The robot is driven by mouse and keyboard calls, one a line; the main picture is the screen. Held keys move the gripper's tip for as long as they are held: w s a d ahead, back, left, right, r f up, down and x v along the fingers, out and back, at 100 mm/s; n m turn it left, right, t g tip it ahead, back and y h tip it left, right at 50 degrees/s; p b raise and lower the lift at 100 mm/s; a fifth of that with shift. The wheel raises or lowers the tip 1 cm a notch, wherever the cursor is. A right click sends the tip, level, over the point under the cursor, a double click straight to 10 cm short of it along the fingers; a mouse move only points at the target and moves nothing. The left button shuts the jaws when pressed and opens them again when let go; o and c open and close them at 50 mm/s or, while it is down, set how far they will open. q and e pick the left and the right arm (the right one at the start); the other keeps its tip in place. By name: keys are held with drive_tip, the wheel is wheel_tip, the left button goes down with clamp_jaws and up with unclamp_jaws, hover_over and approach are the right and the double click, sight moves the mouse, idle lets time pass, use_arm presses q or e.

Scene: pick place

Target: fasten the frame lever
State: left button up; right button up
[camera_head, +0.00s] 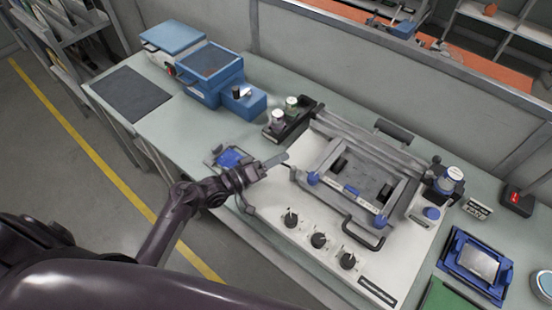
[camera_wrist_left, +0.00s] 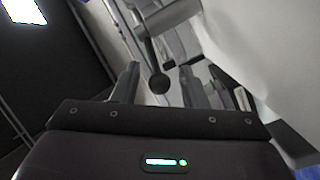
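A grey rectangular frame (camera_head: 323,150) with blue corner pieces sits on the white machine panel (camera_head: 275,236) in the head view. My left gripper (camera_head: 275,160) is at the left of the frame, apart from it and over the panel's left edge. In the left wrist view its two fingers (camera_wrist_left: 158,75) stand apart. A dark round knob on a stem (camera_wrist_left: 159,82) shows between them; I cannot tell whether it is the frame lever or how far away it is. A dark ball-ended handle (camera_head: 436,160) stands at the machine's right. My right gripper is not in view.
Black knobs (camera_head: 319,240) line the panel's front, near a black loop handle (camera_head: 364,233). Behind my left gripper are a black holder with small bottles (camera_head: 291,104) and a blue device (camera_head: 210,62). A blue tray (camera_head: 476,263) lies at the right.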

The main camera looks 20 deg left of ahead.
use_arm(q)
clamp_jaws()
drive_tip(key=m+g+h+b, duration=0.1)
drive_tip(key=b, duration=0.1)
drive_tip(key=w+m+g+h+b, duration=0.1)
drive_tip(key=shift+w+f+g+h+b, duration=0.15)
drive_tip(key=shift+f+g+h+b, duration=0.1)
drive_tip(key=shift+g+h+b, duration=0.1)
drive_tip(key=shift+d+r+m+g+h, duration=0.1)
drive_tip(key=shift+r+m+g+h, duration=0.1)
drive_tip(key=shift+m+g+h, duration=0.25)
drive_tip(key=shift+r, duration=0.1)
unclamp_jaws()
